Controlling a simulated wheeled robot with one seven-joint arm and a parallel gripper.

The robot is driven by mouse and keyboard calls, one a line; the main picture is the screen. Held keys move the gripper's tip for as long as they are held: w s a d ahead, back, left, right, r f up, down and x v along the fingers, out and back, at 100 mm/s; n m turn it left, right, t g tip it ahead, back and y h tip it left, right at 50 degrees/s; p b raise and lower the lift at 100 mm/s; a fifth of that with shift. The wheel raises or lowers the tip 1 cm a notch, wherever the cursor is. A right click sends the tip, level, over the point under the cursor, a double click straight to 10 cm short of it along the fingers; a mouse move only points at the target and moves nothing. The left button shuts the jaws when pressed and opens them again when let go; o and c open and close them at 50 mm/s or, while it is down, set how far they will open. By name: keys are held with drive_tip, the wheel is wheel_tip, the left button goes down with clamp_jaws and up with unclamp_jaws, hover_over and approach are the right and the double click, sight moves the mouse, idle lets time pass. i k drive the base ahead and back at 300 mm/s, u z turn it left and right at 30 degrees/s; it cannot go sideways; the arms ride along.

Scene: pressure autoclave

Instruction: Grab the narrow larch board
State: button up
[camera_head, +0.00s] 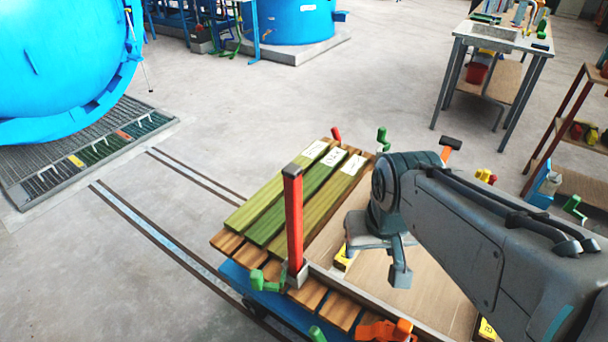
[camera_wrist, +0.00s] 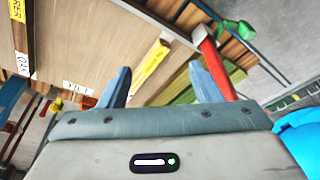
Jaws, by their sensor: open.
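Three long greenish boards lie side by side on the cart's slats: a left board (camera_head: 275,190), a middle board (camera_head: 300,200) and a right board (camera_head: 325,205). Each has a white label near its far end; I cannot read which says larch. My gripper (camera_head: 398,274) hangs over the cart's tan deck, right of the boards and apart from them. In the wrist view my gripper (camera_wrist: 160,84) has its two blue fingers spread, with nothing held between them. Part of a green board (camera_wrist: 184,97) shows behind the fingers there, and white labels show at the left.
A red upright post (camera_head: 293,220) stands at the boards' near side; it also shows by one finger in the wrist view (camera_wrist: 214,66). Green clamps (camera_head: 262,281) line the cart edge. A blue vessel (camera_head: 60,60) is far left, a grey table (camera_head: 500,37) far right.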

sight(315, 211)
drive_tip(key=u, duration=2.45)
drive_tip(key=i, duration=1.65)
drive_tip(key=z, duration=3.75)
drive_tip(key=i, duration=0.5)
